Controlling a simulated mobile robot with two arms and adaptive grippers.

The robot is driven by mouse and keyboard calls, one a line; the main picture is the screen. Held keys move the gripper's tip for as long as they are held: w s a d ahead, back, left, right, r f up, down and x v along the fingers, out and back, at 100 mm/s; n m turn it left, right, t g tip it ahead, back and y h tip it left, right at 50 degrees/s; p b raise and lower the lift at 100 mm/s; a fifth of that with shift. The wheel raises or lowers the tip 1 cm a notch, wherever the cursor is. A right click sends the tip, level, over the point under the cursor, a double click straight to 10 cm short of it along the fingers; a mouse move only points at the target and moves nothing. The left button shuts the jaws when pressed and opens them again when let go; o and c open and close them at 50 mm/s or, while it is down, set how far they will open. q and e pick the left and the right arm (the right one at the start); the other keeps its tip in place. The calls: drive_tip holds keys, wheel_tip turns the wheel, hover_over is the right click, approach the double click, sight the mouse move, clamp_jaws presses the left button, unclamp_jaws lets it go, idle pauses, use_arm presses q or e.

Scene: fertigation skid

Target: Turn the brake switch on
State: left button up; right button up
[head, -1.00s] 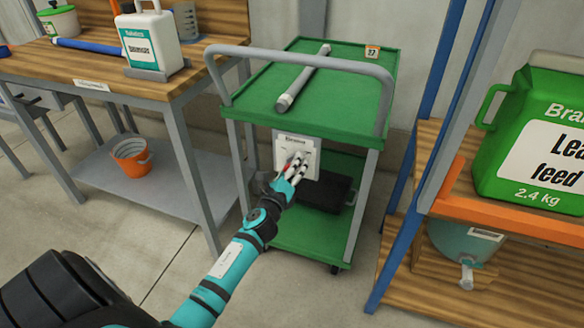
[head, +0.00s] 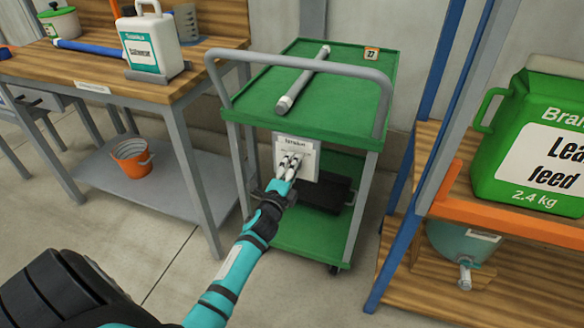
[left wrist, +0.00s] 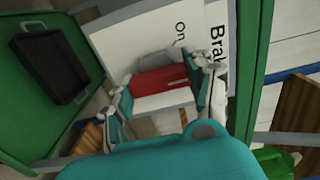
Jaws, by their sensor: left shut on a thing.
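The brake switch is a red and white piece (left wrist: 160,82) on a white plate (left wrist: 125,45) in the left wrist view. The plate carries the words "Brake", partly cut off, and "On". In the head view the plate (head: 280,150) hangs on the front of the green cart, below its top shelf. My left gripper (head: 290,162) is at the plate, its fingers covering the switch there. In the left wrist view its fingers lie on both sides of the red part, shut on the switch. The switch's exact position is hard to tell. My right gripper is not in view.
The green cart (head: 340,105) has a grey handle rail (head: 300,56) and a grey pipe (head: 302,78) on top. A black tray (head: 325,193) lies below. A wooden workbench (head: 95,68) stands left, a blue-framed shelf (head: 400,250) right. Floor in front is open.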

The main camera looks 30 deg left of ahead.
use_arm(q)
drive_tip(key=n+p, duration=0.2)
drive_tip(key=n, duration=0.5)
drive_tip(key=shift+n+p, duration=0.3)
drive_tip(key=shift+p, duration=0.1)
drive_tip(key=shift+n+p, duration=0.3)
drive_tip(key=shift+n, duration=0.5)
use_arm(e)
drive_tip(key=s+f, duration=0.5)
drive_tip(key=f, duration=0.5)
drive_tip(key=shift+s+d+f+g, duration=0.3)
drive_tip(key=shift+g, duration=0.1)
use_arm(q)
drive_tip(key=o, duration=1.2)
drive_tip(key=v, duration=1.2)
drive_tip(key=shift+r, duration=0.1)
